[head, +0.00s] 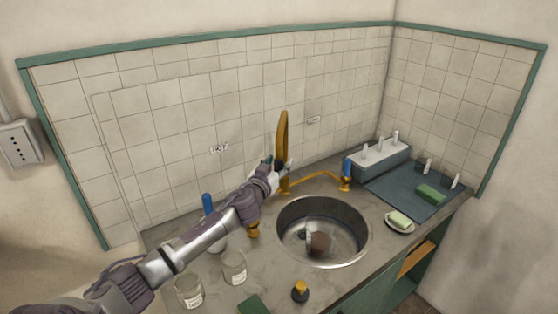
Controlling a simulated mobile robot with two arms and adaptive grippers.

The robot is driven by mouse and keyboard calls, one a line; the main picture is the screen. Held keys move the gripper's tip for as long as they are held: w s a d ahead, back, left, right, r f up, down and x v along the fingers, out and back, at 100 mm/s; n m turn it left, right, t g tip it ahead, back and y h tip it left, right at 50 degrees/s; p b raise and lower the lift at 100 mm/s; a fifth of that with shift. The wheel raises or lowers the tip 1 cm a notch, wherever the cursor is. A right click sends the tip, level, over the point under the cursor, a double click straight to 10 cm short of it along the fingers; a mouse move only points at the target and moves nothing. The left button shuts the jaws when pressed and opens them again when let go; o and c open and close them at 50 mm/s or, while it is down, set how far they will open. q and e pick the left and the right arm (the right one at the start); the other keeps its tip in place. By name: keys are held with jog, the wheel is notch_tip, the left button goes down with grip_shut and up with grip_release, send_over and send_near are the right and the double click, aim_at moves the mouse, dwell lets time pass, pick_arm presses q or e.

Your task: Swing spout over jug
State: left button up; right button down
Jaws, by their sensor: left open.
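The brass spout (282,135) rises behind the sink (362,235) as a tall, narrow arch seen nearly edge-on. My left gripper (277,168) is open at the lower part of the spout. Its fingers overlap the spout in the picture, and I cannot tell whether they touch it. My right gripper is not in view.
A blue-handled tap (347,168) joins a brass pipe on the right; another blue handle (207,204) is behind my arm. Soap (399,219) and a rack (380,157) are right.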

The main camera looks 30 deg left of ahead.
pick_arm(q)
jog(key=shift+w, duration=0.25)
grip_shut()
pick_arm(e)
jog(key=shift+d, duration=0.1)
pick_arm(q)
jog(key=shift+d, duration=0.1)
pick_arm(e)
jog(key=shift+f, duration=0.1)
